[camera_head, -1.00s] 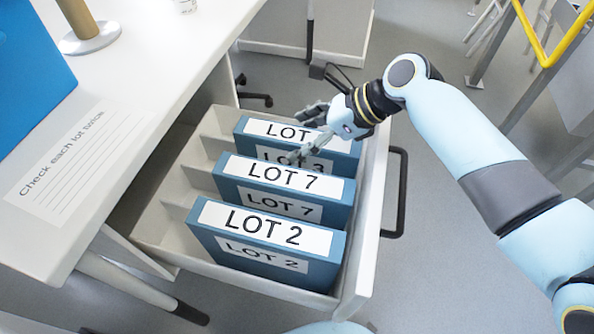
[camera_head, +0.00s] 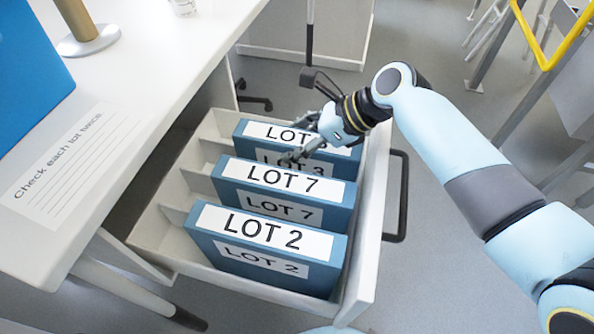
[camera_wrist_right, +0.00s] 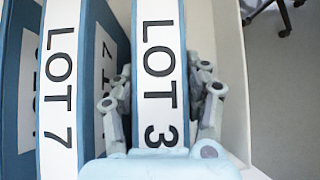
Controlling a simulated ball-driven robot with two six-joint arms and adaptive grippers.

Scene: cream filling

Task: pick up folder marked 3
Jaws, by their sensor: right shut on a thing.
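The folder marked LOT 3 (camera_head: 268,131) is blue with a white label and stands upright at the back of the open drawer, behind the LOT 7 folder (camera_head: 232,168). In the right wrist view its spine label (camera_wrist_right: 160,60) runs down the middle. My right gripper (camera_head: 300,143) is at its right part, with fingers on both faces, shut on it. In the right wrist view the fingers (camera_wrist_right: 160,95) lie on either side of the spine. My left gripper is not in view.
The LOT 2 folder (camera_head: 210,241) stands at the drawer's front. The white drawer (camera_head: 367,240) has slotted dividers on its left and a dark handle (camera_head: 402,200) on its right. A white desk (camera_head: 150,75) with a paper note (camera_head: 60,185) is at left.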

